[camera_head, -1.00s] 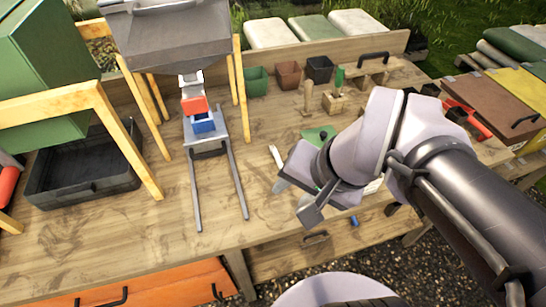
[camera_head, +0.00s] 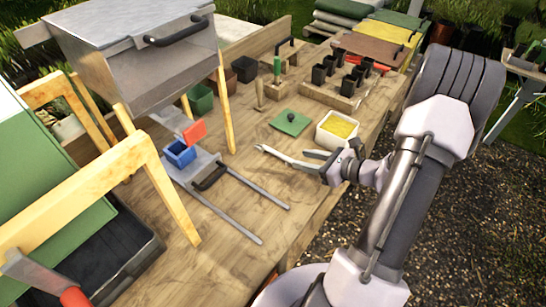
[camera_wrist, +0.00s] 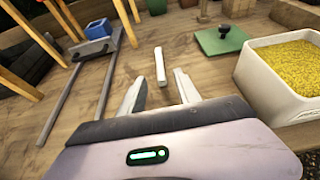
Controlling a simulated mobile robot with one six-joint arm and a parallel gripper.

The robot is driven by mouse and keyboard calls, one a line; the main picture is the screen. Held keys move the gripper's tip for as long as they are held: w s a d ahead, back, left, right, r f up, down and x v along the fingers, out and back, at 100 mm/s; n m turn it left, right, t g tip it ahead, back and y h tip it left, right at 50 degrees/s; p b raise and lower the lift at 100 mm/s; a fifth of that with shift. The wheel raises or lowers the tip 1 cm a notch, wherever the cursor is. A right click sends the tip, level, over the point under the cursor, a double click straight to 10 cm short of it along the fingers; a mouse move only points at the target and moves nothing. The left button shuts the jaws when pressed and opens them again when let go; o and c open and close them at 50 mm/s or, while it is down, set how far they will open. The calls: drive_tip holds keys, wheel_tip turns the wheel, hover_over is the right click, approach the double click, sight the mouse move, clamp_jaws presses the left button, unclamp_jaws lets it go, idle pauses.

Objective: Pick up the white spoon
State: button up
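The white spoon (camera_wrist: 160,66) shows in the wrist view as a slim white piece lying on the wooden table, its long side pointing away from me. Its bowl cannot be made out. My gripper (camera_wrist: 159,78) is open, with one finger on each side of the line to the spoon. The spoon lies mostly beyond the fingertips, and nothing is held. In the head view, my gripper (camera_head: 302,160) is low over the table near its front edge. The spoon (camera_head: 268,150) appears there as a pale strip at the fingertips, hard to separate from them.
A white tub of yellow grains (camera_wrist: 243,73) stands close on the right, beside a green square lid with a dark knob (camera_wrist: 219,39). A blue box (camera_wrist: 98,29) sits on a grey slide with two rails at left. Black pots (camera_head: 319,74) stand in a wooden rack farther back.

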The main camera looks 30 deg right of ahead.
sight(286, 157)
drive_tip(key=b+x, duration=0.1)
drive_tip(key=x, duration=0.2)
drive_tip(key=b+x, duration=0.1)
drive_tip(key=x, duration=0.2)
drive_tip(key=b+x, duration=0.1)
drive_tip(key=x, duration=0.2)
drive_tip(key=shift+f, duration=0.45)
drive_tip(key=shift+s+r, duration=0.1)
drive_tip(key=shift+c, duration=0.2)
clamp_jaws()
